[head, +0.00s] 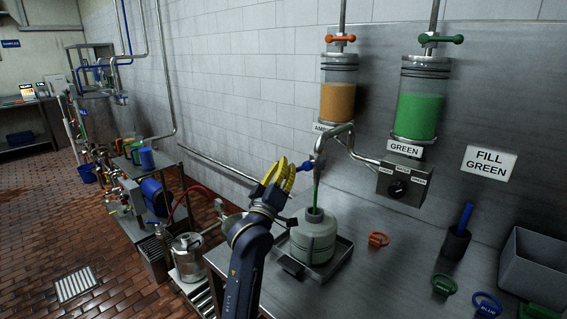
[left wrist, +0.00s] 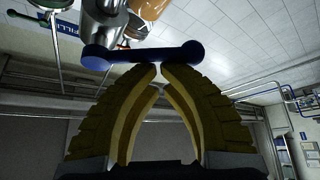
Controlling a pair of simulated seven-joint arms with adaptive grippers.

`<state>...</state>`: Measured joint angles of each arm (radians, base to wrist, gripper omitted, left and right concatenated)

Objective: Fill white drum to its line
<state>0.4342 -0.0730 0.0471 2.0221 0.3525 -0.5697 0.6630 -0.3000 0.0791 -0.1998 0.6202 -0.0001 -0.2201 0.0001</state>
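The white drum (head: 313,243) stands upright in a shallow metal tray (head: 341,262) under the spout (head: 322,146). A thin green stream (head: 316,192) runs from the spout into its open neck. I cannot make out the fill line or the level inside. The blue lever (head: 307,165) is at the spout; it also shows in the left wrist view (left wrist: 142,53). My left gripper (head: 287,172) has its yellow fingertips together right at this lever, apparently against it rather than around it. In the wrist view the fingertips (left wrist: 161,68) meet just below the bar. My right gripper is not in view.
Wall cylinders hold amber (head: 338,102) and green (head: 417,116) liquid. A selector box (head: 402,181) hangs below, beside a FILL GREEN sign (head: 489,163).

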